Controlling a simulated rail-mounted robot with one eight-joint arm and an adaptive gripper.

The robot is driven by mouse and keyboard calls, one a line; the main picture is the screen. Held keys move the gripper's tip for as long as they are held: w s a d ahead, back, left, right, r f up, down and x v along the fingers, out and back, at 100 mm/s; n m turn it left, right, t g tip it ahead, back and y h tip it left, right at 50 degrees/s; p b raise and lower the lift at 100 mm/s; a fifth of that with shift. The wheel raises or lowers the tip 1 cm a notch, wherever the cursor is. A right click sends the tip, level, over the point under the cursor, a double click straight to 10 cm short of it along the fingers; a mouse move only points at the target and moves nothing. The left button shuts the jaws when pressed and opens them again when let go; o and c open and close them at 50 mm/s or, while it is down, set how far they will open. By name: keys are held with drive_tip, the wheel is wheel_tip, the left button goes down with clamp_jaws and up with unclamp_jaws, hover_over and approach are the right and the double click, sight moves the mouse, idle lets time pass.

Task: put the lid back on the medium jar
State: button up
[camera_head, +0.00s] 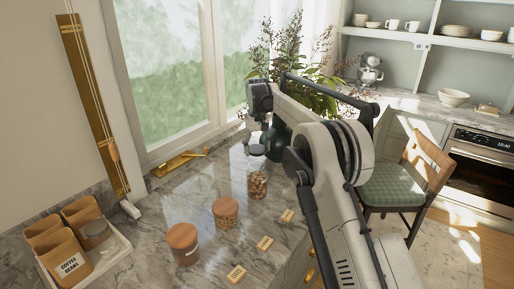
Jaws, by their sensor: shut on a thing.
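Three glass jars stand in a row on the marble counter. The front jar (184,250) and the middle jar (226,217) wear round wooden lids. The rear jar (257,187) holds brown pieces and shows no wooden lid; from this view I cannot tell for sure that it is the medium one. My gripper (257,147) is above and slightly behind the rear jar, apart from it. It is shut on a small, flat, round thing that looks like the lid (256,151), seen dark and nearly edge-on. The fingertips are too small to make out.
Small label blocks (264,243) lie right of the jars. A white tray (98,266) with tan canisters and a glass jar is at the left. A leafy plant (318,98) stands behind my arm, close to it. A chair (405,185) is at the right.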

drive_tip(key=shift+f+b, duration=1.2)
drive_tip(key=shift+f, duration=1.5)
drive_tip(key=shift+f+b, duration=0.15)
drive_tip(key=shift+b, duration=0.55)
idle(0.4)
idle(0.4)
drive_tip(key=o, duration=1.7)
drive_tip(key=shift+c, duration=0.2)
drive_tip(key=shift+r, duration=0.2)
drive_tip(key=shift+r+p, duration=1.6)
drive_tip(key=shift+r, duration=1.75)
